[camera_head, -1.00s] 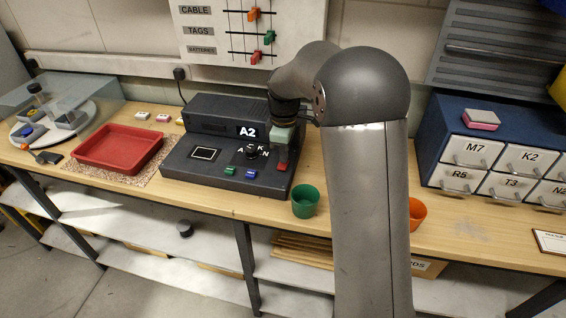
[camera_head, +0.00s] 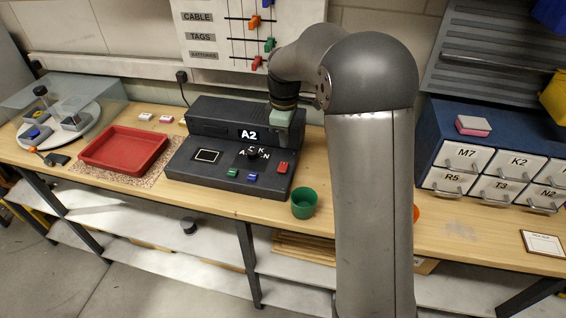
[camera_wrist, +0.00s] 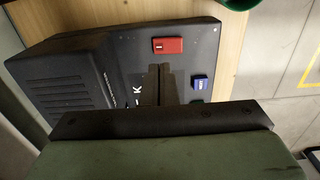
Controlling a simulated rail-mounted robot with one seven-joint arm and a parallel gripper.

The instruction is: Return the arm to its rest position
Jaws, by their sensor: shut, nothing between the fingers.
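My gripper (camera_wrist: 162,84) is shut and empty. In the wrist view its fingers point over the dark console, between the red button (camera_wrist: 168,45) and the blue button (camera_wrist: 200,83). In the head view, the wrist end of my arm is above the right side of the console (camera_head: 215,176), behind the red button (camera_head: 283,168). The fingertips are hard to make out there. The console's display reads A2 (camera_head: 249,135).
A green cup (camera_head: 304,203) stands at the bench's front edge, and an orange cup (camera_head: 416,213) is mostly hidden behind my arm. A red tray (camera_head: 122,150) lies left of the console. A drawer cabinet (camera_head: 436,150) stands right. A slider board (camera_head: 205,35) hangs behind.

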